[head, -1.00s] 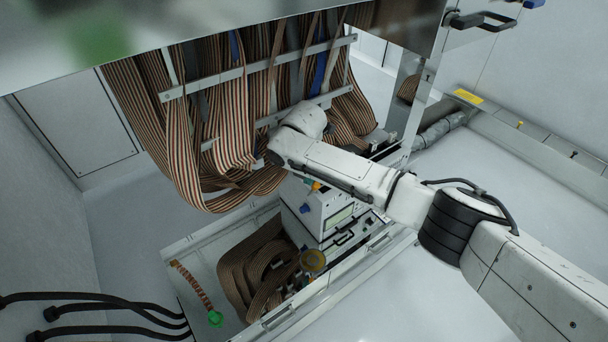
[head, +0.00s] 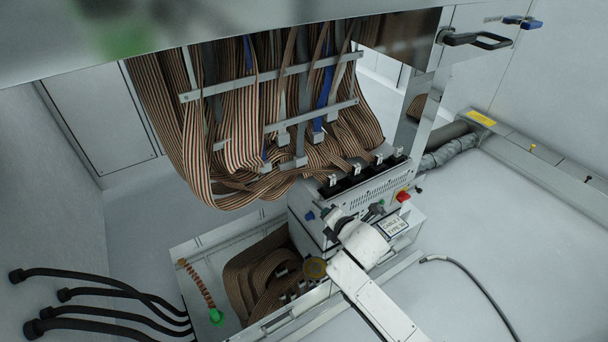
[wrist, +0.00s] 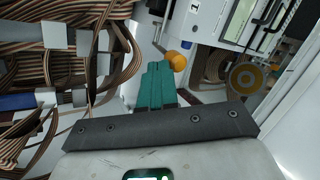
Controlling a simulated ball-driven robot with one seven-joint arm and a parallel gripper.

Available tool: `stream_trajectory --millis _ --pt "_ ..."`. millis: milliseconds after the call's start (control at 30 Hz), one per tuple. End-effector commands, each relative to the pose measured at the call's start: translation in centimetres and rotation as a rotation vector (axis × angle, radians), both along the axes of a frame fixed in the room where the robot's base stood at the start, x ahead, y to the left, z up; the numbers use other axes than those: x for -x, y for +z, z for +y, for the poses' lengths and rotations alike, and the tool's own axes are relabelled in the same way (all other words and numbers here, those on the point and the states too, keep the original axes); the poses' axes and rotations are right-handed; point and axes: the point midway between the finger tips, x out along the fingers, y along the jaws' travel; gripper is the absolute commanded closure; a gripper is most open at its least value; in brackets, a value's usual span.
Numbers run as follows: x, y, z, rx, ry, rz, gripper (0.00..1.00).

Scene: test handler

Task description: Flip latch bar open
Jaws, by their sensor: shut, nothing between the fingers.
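My gripper shows in the wrist view (wrist: 159,70) with its teal fingers pressed together and nothing between them. Its tips lie close to an orange knob (wrist: 176,61) beside the white test unit (wrist: 222,22); I cannot tell whether they touch. In the head view my wrist is in front of the same test unit (head: 303,236), hiding part of its front, and the fingertips are not clear. A black looped handle (head: 482,40) sticks out at the upper right, far from my gripper. I cannot tell for sure which part is the latch bar.
Striped ribbon cables (head: 235,140) hang behind the unit, crossed by metal rails (head: 268,76). A round gold part (head: 314,268) sits at the unit's lower left. A red button (head: 402,196) is on its right. Black hoses (head: 100,293) lie at lower left. Right floor is mostly clear.

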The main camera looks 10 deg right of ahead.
Motion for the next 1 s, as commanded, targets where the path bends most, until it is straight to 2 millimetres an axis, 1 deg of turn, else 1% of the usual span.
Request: stream_trajectory --millis 33,300,700,1000 --pt "0.3 -0.6 0.0 -0.011 -0.002 -0.024 1.0" --pt "0.6 -1.5 -0.2 -0.009 0.0 -0.029 1.0" --pt "0.7 -2.0 -0.2 -0.009 0.0 -0.024 1.0" --pt "0.8 -2.0 -0.2 -0.009 -0.001 -0.019 1.0"
